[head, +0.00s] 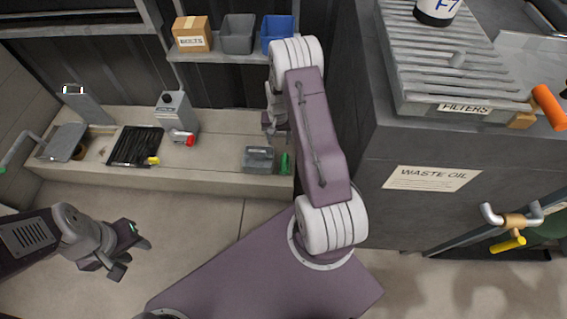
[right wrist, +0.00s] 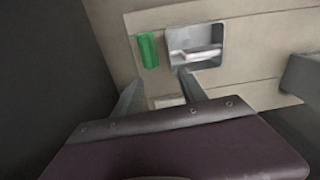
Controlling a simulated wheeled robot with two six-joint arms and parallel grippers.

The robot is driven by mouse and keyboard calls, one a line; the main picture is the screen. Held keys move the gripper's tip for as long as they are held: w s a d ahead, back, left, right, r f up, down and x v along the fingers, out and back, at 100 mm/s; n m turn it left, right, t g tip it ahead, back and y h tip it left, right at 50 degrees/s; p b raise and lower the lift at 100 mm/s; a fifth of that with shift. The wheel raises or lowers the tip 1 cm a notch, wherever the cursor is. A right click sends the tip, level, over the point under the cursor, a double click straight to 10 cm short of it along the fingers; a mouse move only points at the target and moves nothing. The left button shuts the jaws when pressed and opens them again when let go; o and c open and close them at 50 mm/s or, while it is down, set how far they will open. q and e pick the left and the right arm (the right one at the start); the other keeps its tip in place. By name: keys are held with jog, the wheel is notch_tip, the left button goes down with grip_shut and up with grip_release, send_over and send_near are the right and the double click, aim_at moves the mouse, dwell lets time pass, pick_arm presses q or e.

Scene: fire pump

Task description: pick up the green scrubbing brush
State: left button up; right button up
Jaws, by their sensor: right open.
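The green scrubbing brush (head: 285,163) lies on the pale ledge, right beside a small grey tray (head: 259,168). In the right wrist view the brush (right wrist: 148,50) shows whole, left of the tray (right wrist: 222,37). My right gripper (head: 272,122) hangs above the ledge behind the brush and is partly hidden by my arm. In its wrist view the two fingers (right wrist: 160,88) are apart with nothing between them, and the brush lies beyond the fingertips. My left gripper (head: 131,257) is at the lower left, away from the brush, with its fingers apart and empty.
The ledge also holds a black grate (head: 133,146), a grey box-shaped device (head: 176,112) and a red-ended fitting (head: 184,137). A shelf above carries a cardboard box (head: 193,34), a grey bin (head: 237,35) and a blue bin (head: 275,29). A dark cabinet (head: 385,155) stands close on the right.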

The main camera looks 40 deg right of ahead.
jog(key=b, duration=0.2)
send_over(285, 160)
jog(key=shift+m+g, duration=0.3)
notch_tip(285, 160, down, 5)
jog(key=shift+w+f, duration=0.1)
jog(key=shift+w, duration=0.05)
jog(key=shift+d, duration=0.1)
notch_tip(285, 160, down, 4)
jog(key=b, duration=0.3)
jog(key=shift+f, duration=0.1)
notch_tip(285, 160, down, 5)
jog(key=b, duration=0.5)
pick_arm(q)
notch_tip(285, 160, down, 11)
jog(key=shift+a, duration=0.2)
pick_arm(e)
grip_shut()
jog(key=shift+r, duration=0.2)
